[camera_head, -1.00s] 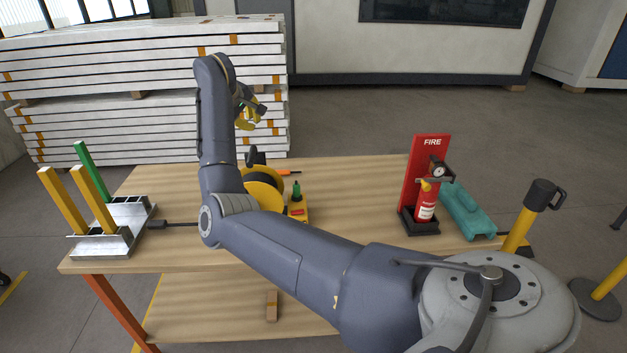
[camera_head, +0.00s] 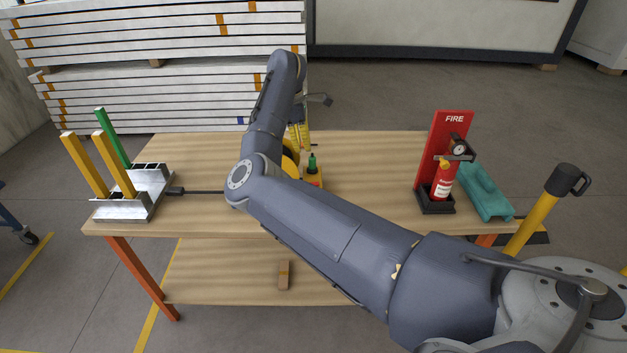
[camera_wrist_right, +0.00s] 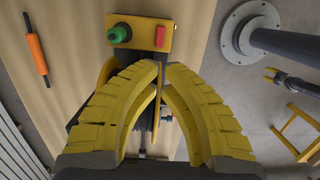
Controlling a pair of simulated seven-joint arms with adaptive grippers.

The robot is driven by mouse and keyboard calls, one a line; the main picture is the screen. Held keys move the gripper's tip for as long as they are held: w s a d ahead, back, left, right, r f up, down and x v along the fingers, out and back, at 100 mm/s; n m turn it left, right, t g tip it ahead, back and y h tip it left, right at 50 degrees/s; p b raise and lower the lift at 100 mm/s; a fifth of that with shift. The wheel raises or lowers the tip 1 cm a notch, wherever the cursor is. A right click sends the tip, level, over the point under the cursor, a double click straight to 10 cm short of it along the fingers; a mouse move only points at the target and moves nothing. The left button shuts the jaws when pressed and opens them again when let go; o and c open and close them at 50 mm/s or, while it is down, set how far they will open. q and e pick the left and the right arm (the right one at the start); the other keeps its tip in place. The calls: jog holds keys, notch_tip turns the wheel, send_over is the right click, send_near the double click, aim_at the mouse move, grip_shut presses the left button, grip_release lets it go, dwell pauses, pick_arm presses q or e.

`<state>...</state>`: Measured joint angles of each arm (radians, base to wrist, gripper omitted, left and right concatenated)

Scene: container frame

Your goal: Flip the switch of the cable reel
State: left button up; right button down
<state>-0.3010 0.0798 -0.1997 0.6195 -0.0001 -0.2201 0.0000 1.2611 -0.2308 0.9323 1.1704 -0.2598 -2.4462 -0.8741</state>
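The cable reel's yellow drum (camera_head: 291,165) shows in part behind my right arm in the head view; the arm hides the rest. Its yellow switch box (camera_wrist_right: 138,22) is at the top of the right wrist view, with a green knob (camera_wrist_right: 119,33) and a small red switch (camera_wrist_right: 160,37). My right gripper (camera_wrist_right: 163,68) has its yellow fingertips drawn together, just below the box in that picture. No object shows held between them, and I cannot tell whether they touch the reel. In the head view the right gripper (camera_head: 300,138) points down above the reel. My left gripper is not in view.
A metal holder (camera_head: 135,208) with green and yellow bars stands at the table's left. A fire extinguisher (camera_head: 443,182) on a red stand and a teal case (camera_head: 485,193) are at the right. An orange-handled tool (camera_wrist_right: 36,55) lies beside the reel. The table's centre right is clear.

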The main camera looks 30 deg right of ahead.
jog(key=f, duration=0.4)
jog(key=d+f, duration=0.1)
jog(key=f, duration=0.4)
jog(key=s+d+f, duration=0.1)
jog(key=f, duration=0.3)
jog(key=shift+s+f, duration=0.1)
jog(key=shift+f, duration=0.3)
